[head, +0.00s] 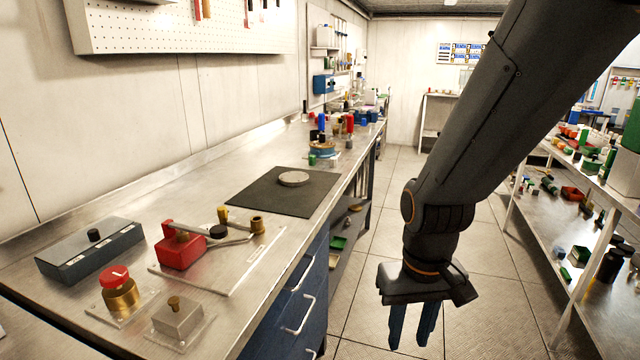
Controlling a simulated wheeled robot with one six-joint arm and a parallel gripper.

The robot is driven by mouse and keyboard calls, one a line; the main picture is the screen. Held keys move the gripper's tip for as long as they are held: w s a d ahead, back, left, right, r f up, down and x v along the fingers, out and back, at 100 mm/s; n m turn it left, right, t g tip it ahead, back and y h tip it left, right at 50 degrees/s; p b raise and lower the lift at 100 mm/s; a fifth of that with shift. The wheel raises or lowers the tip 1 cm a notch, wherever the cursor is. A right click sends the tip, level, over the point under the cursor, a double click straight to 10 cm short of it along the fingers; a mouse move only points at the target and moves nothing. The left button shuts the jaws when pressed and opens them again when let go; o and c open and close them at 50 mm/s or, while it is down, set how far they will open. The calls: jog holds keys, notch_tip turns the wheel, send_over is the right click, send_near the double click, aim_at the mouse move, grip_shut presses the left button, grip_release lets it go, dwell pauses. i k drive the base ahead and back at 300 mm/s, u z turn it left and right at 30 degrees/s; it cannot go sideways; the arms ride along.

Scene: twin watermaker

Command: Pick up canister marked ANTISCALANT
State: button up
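My gripper (410,342) hangs over the floor in the aisle, to the right of the bench, with its two blue fingers pointing down. A narrow gap shows between the fingers and nothing is held in it. I cannot make out a canister marked ANTISCALANT. Several small bottles and containers stand at the far end of the bench and on the right shelves, but their labels are too small to read.
Cluttered shelves (600,316) stand on the right. The tiled floor (372,235) between is clear.

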aim_at(370, 94)
jog(key=z, duration=0.4)
jog(key=i, duration=1.8)
jog(key=z, duration=0.6)
jog(key=i, duration=1.8)
jog(key=z, duration=0.25)
jog(key=i, duration=1.8)
jog(key=u, duration=0.35)
jog(key=i, duration=1.8)
jog(key=u, duration=0.65)
jog(key=i, duration=2.05)
jog(key=u, duration=0.45)
